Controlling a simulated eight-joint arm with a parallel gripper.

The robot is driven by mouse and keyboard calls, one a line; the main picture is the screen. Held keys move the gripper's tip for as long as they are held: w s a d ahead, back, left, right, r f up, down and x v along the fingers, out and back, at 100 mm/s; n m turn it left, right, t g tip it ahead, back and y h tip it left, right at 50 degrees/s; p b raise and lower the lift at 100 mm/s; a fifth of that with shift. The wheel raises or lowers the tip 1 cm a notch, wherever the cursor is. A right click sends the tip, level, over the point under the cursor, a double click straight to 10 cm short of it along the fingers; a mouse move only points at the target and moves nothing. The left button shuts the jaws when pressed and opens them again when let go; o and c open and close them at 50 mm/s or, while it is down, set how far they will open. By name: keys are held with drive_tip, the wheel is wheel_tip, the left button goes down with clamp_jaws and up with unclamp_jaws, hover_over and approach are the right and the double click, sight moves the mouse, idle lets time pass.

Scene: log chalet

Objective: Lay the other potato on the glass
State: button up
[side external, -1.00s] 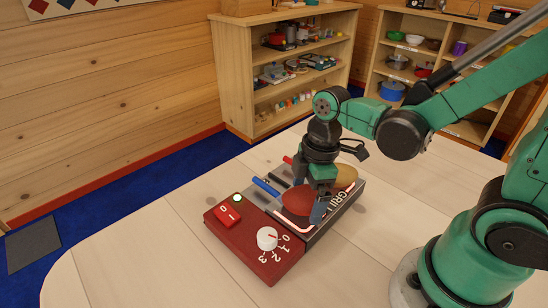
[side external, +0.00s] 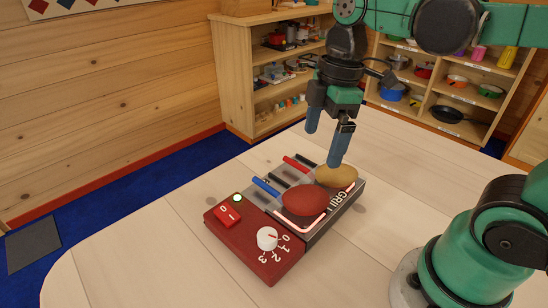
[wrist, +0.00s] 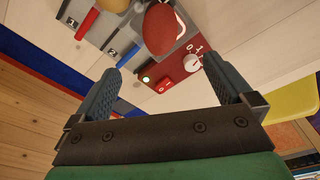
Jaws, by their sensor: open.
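A red potato (side external: 305,200) lies on the grey top of the toy grill (side external: 320,232), near the red control panel. It also shows in the wrist view (wrist: 160,30). A tan potato (side external: 337,176) lies on the grill's far part, behind the red one; the wrist view shows part of it at the top edge (wrist: 113,4). My gripper (side external: 324,143) is open and empty, pointing down above the grill's far side, clear of both potatoes. Its two fingers stand apart in the wrist view (wrist: 165,72).
The red panel has a white dial (side external: 267,238), a red switch (side external: 228,215) and a lit green lamp (side external: 237,197). Blue (side external: 265,186) and red (side external: 296,164) handles stick out at the grill's left. The pale table (side external: 150,225) around it is clear. Shelves stand behind.

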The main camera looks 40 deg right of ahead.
drive_tip(key=m+t, duration=0.1)
drive_tip(key=m, duration=0.1)
drive_tip(key=w+f+m+t, duration=0.1)
drive_tip(key=m, duration=0.2)
drive_tip(key=d+f+m+t, duration=0.1)
drive_tip(key=m+t, duration=0.1)
drive_tip(key=shift+w+f+m+h, duration=0.15)
drive_tip(key=shift+f+m+h, duration=0.1)
drive_tip(key=shift+m+h, duration=0.15)
drive_tip(key=m, duration=0.1)
drive_tip(key=m+t, duration=0.2)
drive_tip(key=m, duration=0.1)
drive_tip(key=shift+w+d+f, duration=0.15)
drive_tip(key=shift+w+f, duration=0.2)
drive_tip(key=shift+w, duration=0.05)
